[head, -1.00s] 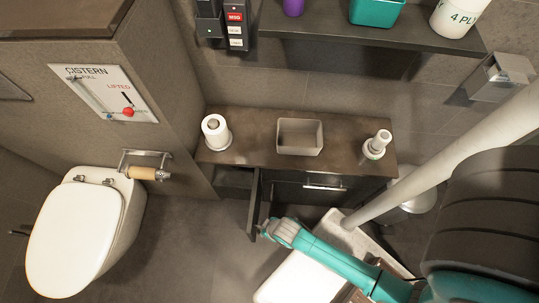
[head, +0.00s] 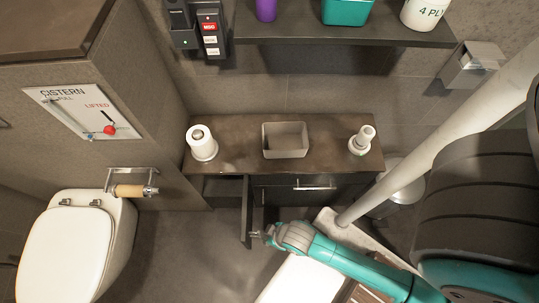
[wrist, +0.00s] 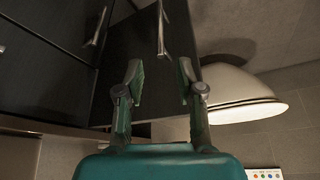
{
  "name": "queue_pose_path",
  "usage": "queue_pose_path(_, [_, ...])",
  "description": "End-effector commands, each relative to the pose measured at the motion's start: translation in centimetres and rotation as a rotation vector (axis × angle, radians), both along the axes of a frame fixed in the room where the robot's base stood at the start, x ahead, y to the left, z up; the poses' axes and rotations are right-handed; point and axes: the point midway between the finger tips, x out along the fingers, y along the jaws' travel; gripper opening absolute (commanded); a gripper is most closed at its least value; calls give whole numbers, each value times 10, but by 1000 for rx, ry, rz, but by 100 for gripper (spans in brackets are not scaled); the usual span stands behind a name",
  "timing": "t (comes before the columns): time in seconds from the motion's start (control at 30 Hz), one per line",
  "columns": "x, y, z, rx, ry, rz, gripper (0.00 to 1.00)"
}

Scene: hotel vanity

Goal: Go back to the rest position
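My gripper (head: 262,237) is low in front of the vanity in the head view, at the end of my teal arm, beside the lower edge of the open cabinet door (head: 247,205). In the wrist view, the two fingers of my gripper (wrist: 160,78) are apart with nothing between them. Dark cabinet fronts with metal handles (wrist: 162,30) lie beyond the fingers. I cannot tell whether a finger touches the door.
The vanity top (head: 235,150) holds a paper roll (head: 202,146), a grey bin (head: 285,143) and a white bottle (head: 361,141). The toilet (head: 65,245) stands at left; its lid shows in the wrist view (wrist: 235,88). Floor (head: 175,255) between toilet and gripper is clear.

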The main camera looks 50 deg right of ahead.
Motion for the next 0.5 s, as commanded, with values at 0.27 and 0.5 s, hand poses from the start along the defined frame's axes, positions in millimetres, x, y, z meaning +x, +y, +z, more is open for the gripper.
queue_pose_path(0.27, [0,0,0,0,-1,0,37])
queue_pose_path(0.5, [-4,-2,6,6,-32,-9,37])
